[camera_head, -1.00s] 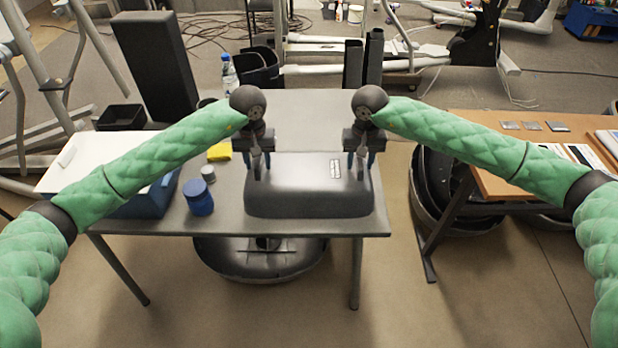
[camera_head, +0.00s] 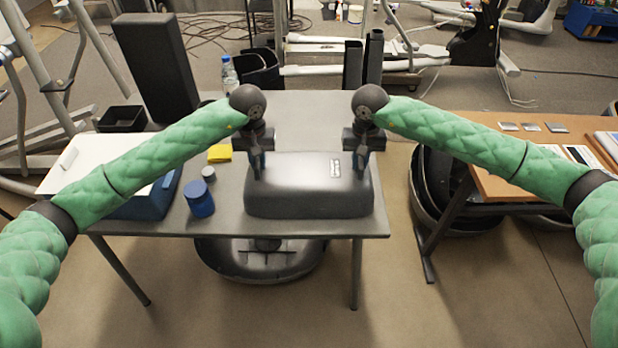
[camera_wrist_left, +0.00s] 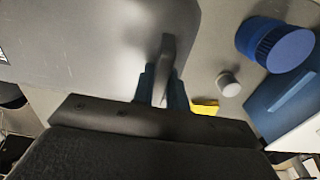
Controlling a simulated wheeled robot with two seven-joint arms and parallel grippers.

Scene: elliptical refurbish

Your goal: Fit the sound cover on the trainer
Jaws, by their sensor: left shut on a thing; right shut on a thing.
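The sound cover (camera_head: 308,193) is a dark grey rounded shell with a small white label. It sits on the grey table near the front edge. My left gripper (camera_head: 258,168) is shut on a handle at the cover's left back. That handle (camera_wrist_left: 168,52) shows between the fingers in the left wrist view. My right gripper (camera_head: 361,166) is shut on the cover's right back; its grip is small and partly hidden. I cannot tell which machine in view is the trainer.
A blue jar (camera_head: 199,199), a small grey cap (camera_head: 208,173) and a yellow cloth (camera_head: 220,153) lie left of the cover. A blue-and-white box (camera_head: 140,206) is further left. The table (camera_head: 305,115) is bare behind the cover. An orange-brown bench (camera_head: 490,150) stands at right.

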